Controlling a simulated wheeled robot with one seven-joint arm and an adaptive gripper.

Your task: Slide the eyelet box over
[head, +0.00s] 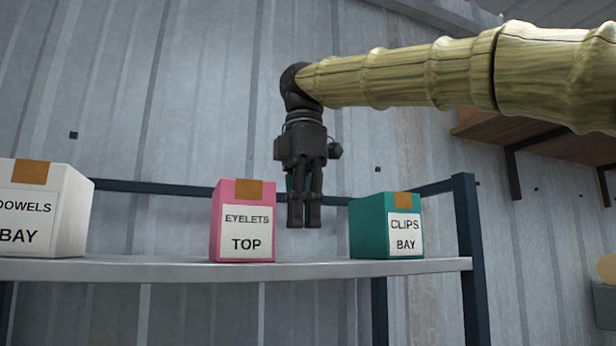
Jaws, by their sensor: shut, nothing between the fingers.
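The eyelet box (228,245) is pink with a brown tape patch on top and a white label reading "EYELETS TOP". It stands upright on a grey shelf (170,270), near the middle. My gripper (304,224) points straight down with its fingers together and nothing between them. In the picture it hangs just right of the eyelet box, between it and the teal box, with its tips above the shelf surface. I cannot tell how far in front of or behind the box it is.
A white box (72,215) labelled "DOWELS BAY" stands at the left. A teal box (369,230) labelled "CLIPS BAY" stands at the right, near a dark blue post (470,250). A dark blue rail runs behind. Shelf surface is bare between the boxes.

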